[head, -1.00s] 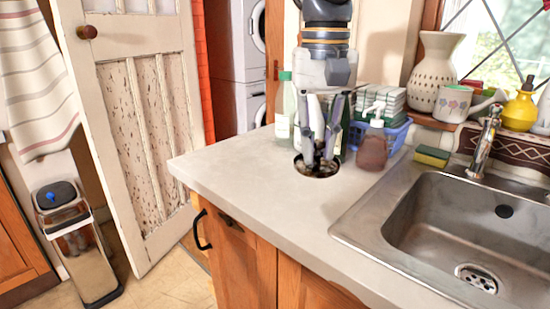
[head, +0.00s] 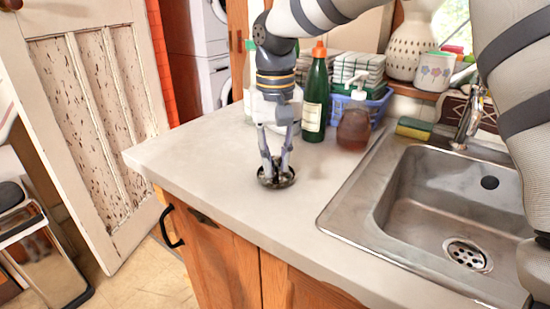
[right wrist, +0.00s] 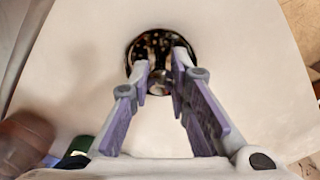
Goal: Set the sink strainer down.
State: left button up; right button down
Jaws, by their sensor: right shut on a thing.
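The sink strainer (head: 277,182) is a round, dark metal cup on or just above the pale worktop, left of the sink. My right gripper (head: 275,158) points down into it from above, its fingers closed on the strainer's middle. In the right wrist view the strainer (right wrist: 133,62) lies beyond the fingertips, with a small round knob (right wrist: 158,80) between the purple-padded fingers (right wrist: 160,78). Whether the strainer's underside touches the worktop cannot be told. My left gripper is not in view.
A green bottle with an orange cap (head: 316,95) and a brown soap dispenser (head: 354,128) stand behind, by a blue basket (head: 378,108). The steel sink (head: 400,200) and a sponge (head: 412,129) are at the right. The worktop (head: 215,165) left of the strainer is clear.

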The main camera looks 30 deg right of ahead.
aim_at(274, 155)
jog(key=shift+w, duration=0.35)
jog(key=c, duration=1.7)
grip_release()
jog(key=shift+w+d, duration=0.1)
jog(key=shift+o, duration=0.9)
jog(key=shift+s, duration=0.2)
jog(key=shift+w, duration=0.1)
notch_tip(274, 155, up, 12)
jog(key=shift+r, duration=0.1)
